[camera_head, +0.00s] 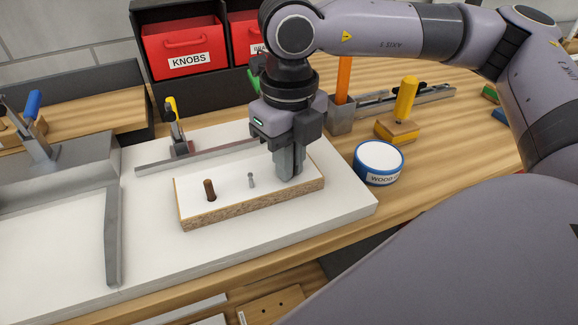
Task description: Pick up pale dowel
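My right gripper (289,174) points straight down over the right end of a white-topped board (230,189) with a raw chipboard edge. Its fingertips are at or just above the board's top. I cannot tell from this angle whether the fingers are open or shut. No pale dowel shows; anything between or behind the fingers is hidden. A brown dowel (210,190) stands upright in the left part of the board. A small grey metal pin (251,180) stands to the left of the gripper. My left gripper is not in view.
The board lies on a white panel (150,250), beside a metal fence with a yellow-handled clamp (177,130). A blue-and-white round tin (379,162) and a yellow-handled tool (402,105) stand right. A red KNOBS bin (185,45) is behind.

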